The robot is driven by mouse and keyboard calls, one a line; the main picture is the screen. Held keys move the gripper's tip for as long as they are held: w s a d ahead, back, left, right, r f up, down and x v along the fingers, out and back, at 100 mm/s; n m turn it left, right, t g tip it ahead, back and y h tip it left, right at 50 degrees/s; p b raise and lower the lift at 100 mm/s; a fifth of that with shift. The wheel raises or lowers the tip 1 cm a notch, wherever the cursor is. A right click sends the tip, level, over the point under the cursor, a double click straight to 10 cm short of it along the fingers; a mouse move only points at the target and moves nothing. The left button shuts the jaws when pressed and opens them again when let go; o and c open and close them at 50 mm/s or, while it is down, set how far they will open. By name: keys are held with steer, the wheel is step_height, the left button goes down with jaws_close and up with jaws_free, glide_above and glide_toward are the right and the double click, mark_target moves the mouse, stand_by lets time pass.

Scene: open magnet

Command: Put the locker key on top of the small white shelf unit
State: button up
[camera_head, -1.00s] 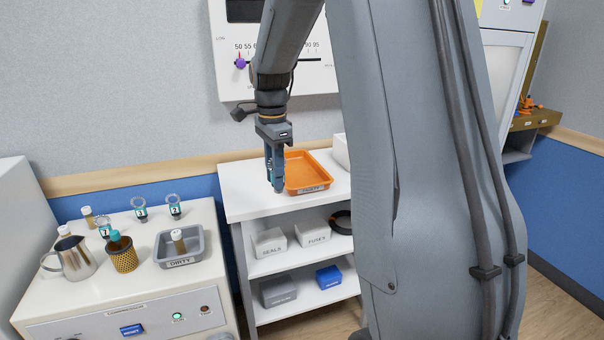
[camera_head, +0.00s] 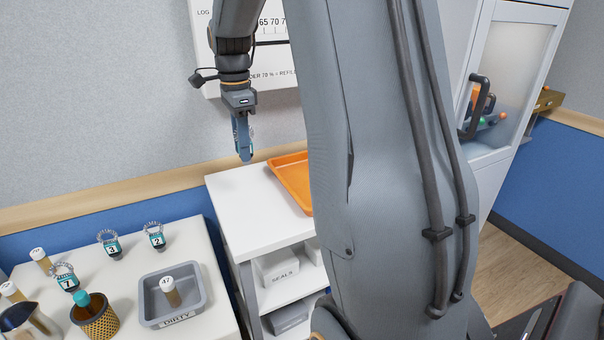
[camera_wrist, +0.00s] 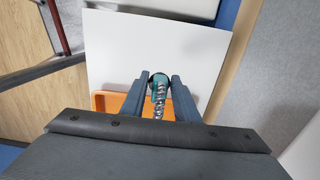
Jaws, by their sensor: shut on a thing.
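My gripper (camera_head: 243,150) is above the left end of the small white shelf unit (camera_head: 237,194), pointing down. In the wrist view my gripper (camera_wrist: 171,98) is shut on the locker key (camera_wrist: 159,82), which shows a teal body and a coiled metallic band between the fingers. In the head view the key is mostly hidden by the fingers. The white top (camera_wrist: 125,45) lies below and apart from the key. An orange tray (camera_head: 292,180) stands on the top, to the right of my gripper.
Several teal numbered tags with coils, such as tag 2 (camera_head: 155,238), stand on the counter at left. A grey DIRTY tray (camera_head: 150,318) with a vial is there too. The left part of the shelf top is bare. A wall gauge (camera_head: 275,75) hangs behind.

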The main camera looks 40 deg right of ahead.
steer(key=shift+w+f, duration=0.25)
steer(key=shift+w, duration=0.05)
steer(key=shift+f+p, duration=0.9)
steer(key=shift+f, duration=3.85)
steer(key=shift+f, duration=0.1)
steer(key=o, duration=1)
steer(key=shift+o, duration=0.2)
step_height(320, 180, up, 12)
steer(key=shift+r+b, duration=0.1)
steer(key=shift+b, duration=1.05)
steer(key=s+a+f+n, duration=0.4)
steer(key=s+n, duration=0.2)
steer(key=s, duration=0.1)
steer(key=s+a+f+n, duration=0.4)
steer(key=s+f+n, duration=0.1)
steer(key=s+n, duration=0.2)
steer(key=s+a+f+n, duration=0.4)
steer(key=s+f+n, duration=0.1)
steer(key=s+n, duration=0.2)
steer(key=shift+s+a+f, duration=0.1)
steer(key=shift+s+a, duration=0.2)
